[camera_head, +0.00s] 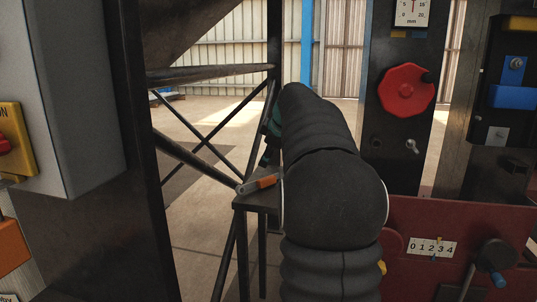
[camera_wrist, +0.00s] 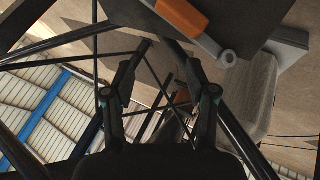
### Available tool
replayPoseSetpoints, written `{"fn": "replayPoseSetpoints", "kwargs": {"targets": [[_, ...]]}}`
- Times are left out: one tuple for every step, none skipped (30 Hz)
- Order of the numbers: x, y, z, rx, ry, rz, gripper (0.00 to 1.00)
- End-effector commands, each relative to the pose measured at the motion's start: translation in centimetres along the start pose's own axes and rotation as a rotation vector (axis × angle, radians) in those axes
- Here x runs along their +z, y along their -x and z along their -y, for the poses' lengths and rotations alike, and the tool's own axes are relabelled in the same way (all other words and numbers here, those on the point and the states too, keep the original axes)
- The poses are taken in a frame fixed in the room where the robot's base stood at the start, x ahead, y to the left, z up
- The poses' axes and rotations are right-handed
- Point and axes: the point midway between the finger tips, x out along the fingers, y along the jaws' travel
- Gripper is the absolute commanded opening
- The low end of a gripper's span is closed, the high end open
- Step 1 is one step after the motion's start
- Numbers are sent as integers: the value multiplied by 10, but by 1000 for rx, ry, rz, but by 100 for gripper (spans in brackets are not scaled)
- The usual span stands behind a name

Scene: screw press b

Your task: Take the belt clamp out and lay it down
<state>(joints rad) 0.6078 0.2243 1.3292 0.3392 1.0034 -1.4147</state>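My gripper (camera_wrist: 160,62) shows in the wrist view with its two dark fingers spread apart and nothing held between them. In the head view my own arm hides most of it; only a dark, teal-marked part (camera_head: 271,128) shows at the arm's left edge. I cannot pick out a belt clamp for certain in either view. An orange-handled tool with a grey metal end (camera_head: 260,184) lies on a small dark stand (camera_head: 257,202) left of my arm. In the wrist view the tool's orange handle (camera_wrist: 183,16) and grey ring end (camera_wrist: 229,58) are beyond the fingertips, apart from them.
Dark frame bars (camera_head: 212,76) cross left of my arm. A grey cabinet (camera_head: 75,90) stands far left. At right are a red handwheel (camera_head: 406,90), a dial (camera_head: 411,12), a dark red machine body (camera_head: 455,220) and a black knob (camera_head: 494,254). Open floor shows behind the bars.

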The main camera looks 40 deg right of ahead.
Motion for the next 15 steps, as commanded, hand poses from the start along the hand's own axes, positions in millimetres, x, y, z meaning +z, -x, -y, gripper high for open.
{"fn": "replayPoseSetpoints", "kwargs": {"targets": [[0, -1, 0, -1, 0, 1, 57], [0, 0, 0, -1, 0, 1, 57], [0, 0, 0, -1, 0, 1, 57], [0, 1, 0, -1, 0, 1, 57], [0, 3, 0, -1, 0, 0, 57], [0, 6, 0, 0, 0, 0, 57], [0, 9, 0, 0, 0, 0, 57], [0, 13, 0, 1, 0, 0, 57], [0, 20, 0, 3, 0, 0, 57], [0, 25, 0, 3, 0, 0, 57], [0, 30, 0, 2, 0, 0, 57], [0, 38, -1, 3, -1, 0, 57], [0, 44, -1, 3, -1, 0, 57], [0, 51, -1, 4, 0, 0, 57], [0, 59, -1, 4, 0, 0, 57]]}}
